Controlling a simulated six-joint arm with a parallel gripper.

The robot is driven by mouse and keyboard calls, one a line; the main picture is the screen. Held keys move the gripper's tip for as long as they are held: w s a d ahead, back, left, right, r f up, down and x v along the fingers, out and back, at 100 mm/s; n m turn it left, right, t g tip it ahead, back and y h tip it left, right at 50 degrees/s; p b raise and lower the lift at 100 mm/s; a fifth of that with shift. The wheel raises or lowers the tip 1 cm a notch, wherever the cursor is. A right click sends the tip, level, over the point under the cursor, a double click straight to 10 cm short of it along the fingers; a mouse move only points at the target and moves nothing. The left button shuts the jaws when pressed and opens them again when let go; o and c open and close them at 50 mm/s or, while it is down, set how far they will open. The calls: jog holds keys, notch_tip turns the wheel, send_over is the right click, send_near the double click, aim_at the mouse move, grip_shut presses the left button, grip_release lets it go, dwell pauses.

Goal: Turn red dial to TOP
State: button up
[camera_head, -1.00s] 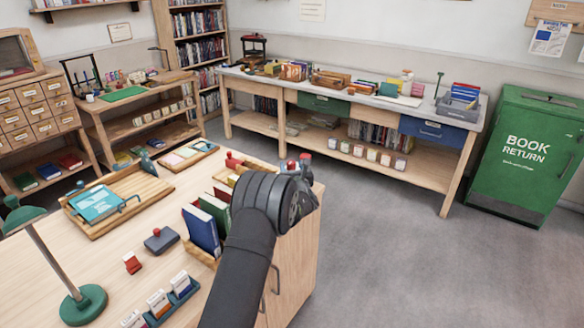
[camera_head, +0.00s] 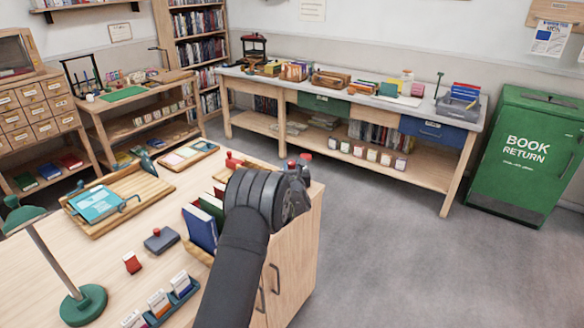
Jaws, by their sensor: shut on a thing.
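My gripper (camera_head: 297,188) is at the far right corner of the wooden desk, mostly hidden behind my thick dark wrist. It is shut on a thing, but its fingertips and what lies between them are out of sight. Two small red-topped pieces show just above it: a brighter one (camera_head: 305,157) and a darker one (camera_head: 291,165). I cannot tell whether either is the red dial. No dial face or TOP mark can be made out.
The wooden desk (camera_head: 85,240) holds upright books (camera_head: 200,229), a green lamp (camera_head: 84,304), a card tray (camera_head: 171,303) and a wooden tray with a blue item (camera_head: 97,204). A long bench (camera_head: 350,165) and a green book return bin (camera_head: 525,155) stand beyond. The grey floor at right is clear.

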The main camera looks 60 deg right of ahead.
jog(key=shift+w+r+m+g+h, duration=0.1)
jog(key=shift+m+g+h, duration=0.75)
jog(key=shift+g, duration=0.35)
jog(key=o, duration=1)
jog(key=shift+a, duration=0.1)
jog(key=shift+v, duration=3.75)
jog(key=shift+c, duration=0.3)
